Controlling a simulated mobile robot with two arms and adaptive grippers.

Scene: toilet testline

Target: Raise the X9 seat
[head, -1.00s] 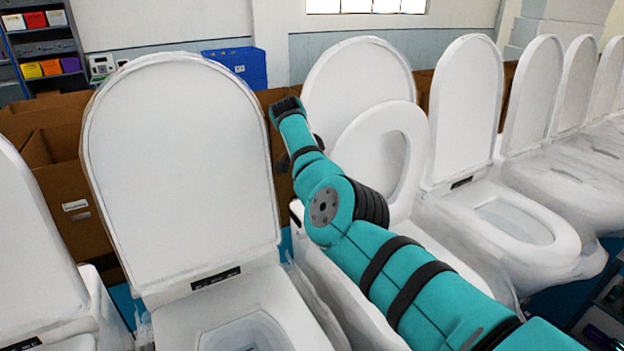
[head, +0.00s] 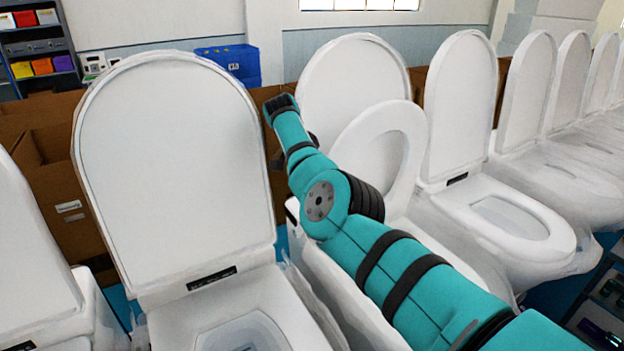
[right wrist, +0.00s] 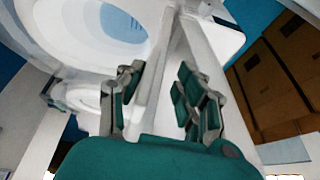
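The middle toilet's seat ring (head: 418,165) is swung up and leans in front of its raised lid (head: 350,75), with a gap between their tops. My right arm crosses in front and hides the ring's left lower part and much of the bowl. My right gripper's fingers are hidden in the head view. In the right wrist view my right gripper (right wrist: 160,92) has its fingers apart, with a thin white panel edge (right wrist: 165,65) running between them; contact is unclear. I cannot read an X9 label. My left gripper is not in view.
A large toilet with its lid (head: 175,170) up stands at left. More toilets with raised lids (head: 462,100) line the right. Brown cartons (head: 60,190) and a blue bin (head: 230,65) are behind. The toilets stand close together, with little free room between.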

